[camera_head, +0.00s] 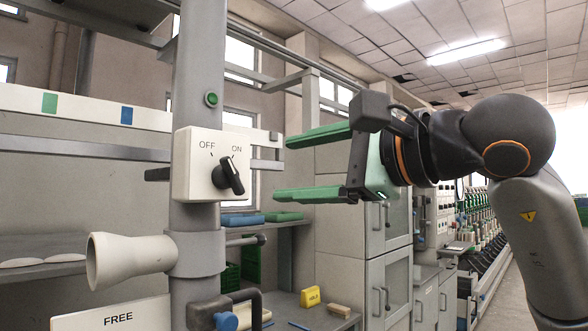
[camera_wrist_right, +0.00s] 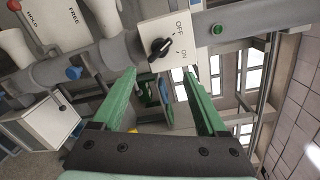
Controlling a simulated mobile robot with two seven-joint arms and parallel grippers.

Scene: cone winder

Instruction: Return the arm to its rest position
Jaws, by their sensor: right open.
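My right gripper (camera_head: 290,166) is open and empty, its two green fingers pointing left. It hangs in the air to the right of the switch box (camera_head: 207,164), apart from it. The box is white, on a grey post, with a black knob (camera_head: 228,178) and the labels OFF and ON. My right arm (camera_head: 470,145) comes in from the right. My left gripper is not in view.
The grey post (camera_head: 198,80) carries a green button (camera_head: 211,99) and a cream funnel-shaped part (camera_head: 130,258). A FREE sign (camera_head: 115,316) is at the lower left. Grey cabinets (camera_head: 365,250) stand behind the gripper.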

